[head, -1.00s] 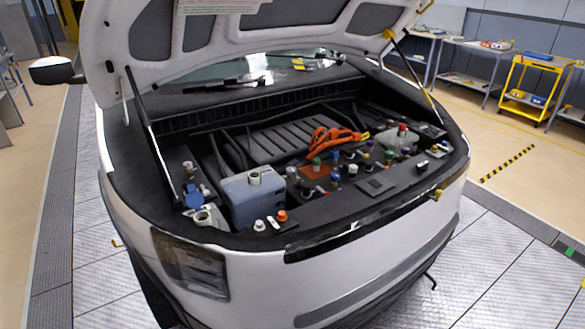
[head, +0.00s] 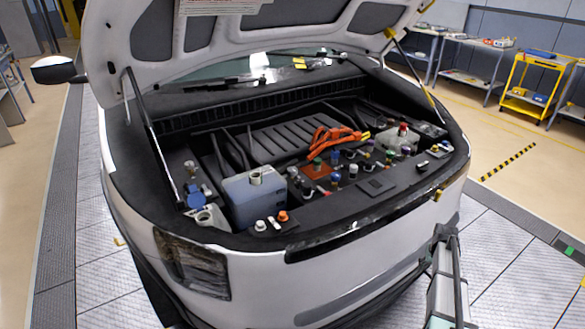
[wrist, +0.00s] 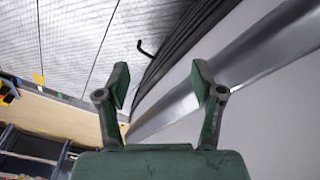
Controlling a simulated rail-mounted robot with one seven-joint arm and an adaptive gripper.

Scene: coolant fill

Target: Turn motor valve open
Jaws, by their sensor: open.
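Several small coloured knobs, with blue, green, red and purple tops, stand in the engine bay. A blue-topped knob (head: 335,177) and a green-topped knob (head: 317,162) are near the orange cables; I cannot tell which one is the motor valve. My gripper (wrist: 160,85) is open and empty in the wrist view, its two green fingers apart, in front of the white and grey bumper. In the head view my gripper (head: 445,233) shows small at the lower right, outside the car by its front right corner, away from the knobs.
The white car's raised hood (head: 290,35) hangs over the bay, with prop struts at both sides. The front bumper (head: 370,265) lies between my gripper and the bay. A blue-grey tank (head: 255,200) and orange cables (head: 335,138) fill parts of the bay.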

